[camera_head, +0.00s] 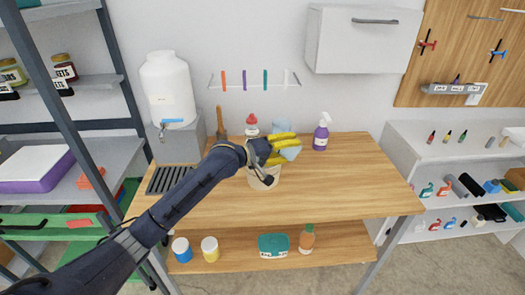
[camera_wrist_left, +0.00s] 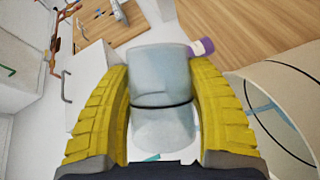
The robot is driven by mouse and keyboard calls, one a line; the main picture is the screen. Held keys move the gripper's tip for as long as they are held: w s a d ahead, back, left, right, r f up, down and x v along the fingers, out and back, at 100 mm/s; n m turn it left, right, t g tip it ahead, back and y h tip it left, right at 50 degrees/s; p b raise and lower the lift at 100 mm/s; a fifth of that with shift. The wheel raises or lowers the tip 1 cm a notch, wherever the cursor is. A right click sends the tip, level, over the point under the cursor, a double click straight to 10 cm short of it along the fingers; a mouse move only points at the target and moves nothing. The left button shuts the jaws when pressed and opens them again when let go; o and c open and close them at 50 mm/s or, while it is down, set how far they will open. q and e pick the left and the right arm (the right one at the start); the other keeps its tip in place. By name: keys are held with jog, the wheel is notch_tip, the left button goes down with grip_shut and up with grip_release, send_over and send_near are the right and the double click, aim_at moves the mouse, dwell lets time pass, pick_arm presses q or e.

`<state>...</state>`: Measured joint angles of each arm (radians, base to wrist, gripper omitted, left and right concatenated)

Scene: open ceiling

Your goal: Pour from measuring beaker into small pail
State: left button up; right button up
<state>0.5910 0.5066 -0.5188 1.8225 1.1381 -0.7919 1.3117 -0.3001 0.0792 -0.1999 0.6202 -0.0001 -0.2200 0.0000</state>
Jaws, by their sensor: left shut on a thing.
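My left gripper (camera_head: 284,146) has yellow ribbed fingers and is shut on the measuring beaker (camera_head: 291,154), a clear bluish vessel. In the left wrist view the beaker (camera_wrist_left: 160,75) sits between both fingers (camera_wrist_left: 160,115), with a dark band around it. It is held above the table and looks tilted in the head view; whether it has contents I cannot tell. The small pail (camera_head: 262,182), cream-coloured, stands on the wooden table just below the gripper, partly hidden by it. In the left wrist view the pail (camera_wrist_left: 300,82) is at the right, its round opening beside the right-hand finger. My right gripper is not in view.
A purple spray bottle (camera_head: 321,135) stands right of the gripper, and a red-capped bottle (camera_head: 252,126) behind it. A white water dispenser (camera_head: 170,92) stands at the left. The table's right part (camera_head: 355,180) is clear. A wall cabinet (camera_head: 363,42) hangs above.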

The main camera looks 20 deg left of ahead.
pick_arm(q)
jog(key=shift+n+h+b, duration=0.3)
dwell(0.4)
jog(key=shift+w+a+r+n+t+h+b, duration=0.15)
jog(key=shift+a+r+n+h+b, duration=0.1)
jog(key=shift+a+n+b, duration=0.2)
jog(key=shift+w+a+r+n+t+h+b, duration=0.15)
jog(key=shift+a+r+n+b, duration=0.15)
jog(key=shift+a, duration=0.2)
dwell(0.4)
jog(key=shift+a+f+n+t+h+b, duration=0.2)
jog(key=shift+f+n+t+h+b, duration=0.15)
jog(key=shift+n+b, duration=0.55)
dwell(0.6)
